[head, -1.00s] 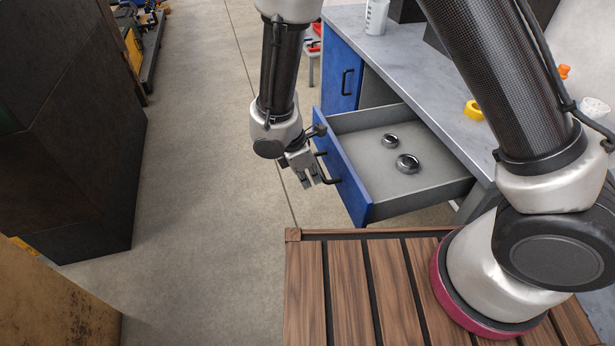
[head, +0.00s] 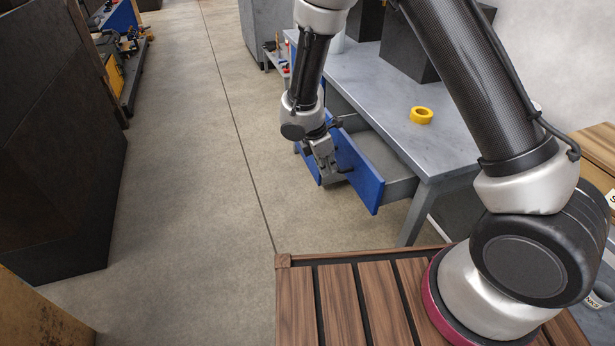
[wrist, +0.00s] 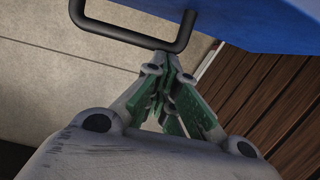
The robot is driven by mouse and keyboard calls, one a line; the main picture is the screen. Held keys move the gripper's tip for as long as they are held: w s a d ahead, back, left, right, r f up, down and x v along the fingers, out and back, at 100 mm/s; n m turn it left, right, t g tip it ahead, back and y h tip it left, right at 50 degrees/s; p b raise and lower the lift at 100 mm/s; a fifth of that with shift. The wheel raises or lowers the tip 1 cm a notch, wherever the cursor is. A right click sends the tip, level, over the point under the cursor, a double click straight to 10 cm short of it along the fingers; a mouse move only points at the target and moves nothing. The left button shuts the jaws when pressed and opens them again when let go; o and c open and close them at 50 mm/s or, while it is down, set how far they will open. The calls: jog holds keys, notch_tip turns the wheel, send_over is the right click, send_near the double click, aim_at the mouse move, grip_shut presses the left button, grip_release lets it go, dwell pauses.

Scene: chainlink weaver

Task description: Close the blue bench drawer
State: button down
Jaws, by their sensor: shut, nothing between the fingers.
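The blue drawer front (head: 364,178) stands out from the grey-topped bench, so the drawer is partly open. A strip of its grey interior (head: 378,150) shows behind the front. My gripper (head: 328,170) is shut and empty, at the outer face of the drawer front near its handle. In the wrist view, the closed fingertips (wrist: 168,62) are by the black bar handle (wrist: 135,36), below the blue front (wrist: 250,22). I cannot tell whether they touch. The handle is mostly hidden by my gripper in the head view.
The bench top (head: 385,95) holds a yellow tape roll (head: 421,115) and dark boxes (head: 408,48). A dark cabinet (head: 60,150) stands at the left. The concrete floor (head: 190,190) between it and the bench is clear. A cardboard box (head: 600,150) is at the right.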

jog(key=w+d, duration=0.1)
jog(key=d, duration=0.3)
jog(key=w+d, duration=0.1)
jog(key=d, duration=0.3)
jog(key=w+d, duration=0.1)
jog(key=d, duration=0.3)
jog(key=shift+w+d, duration=0.3)
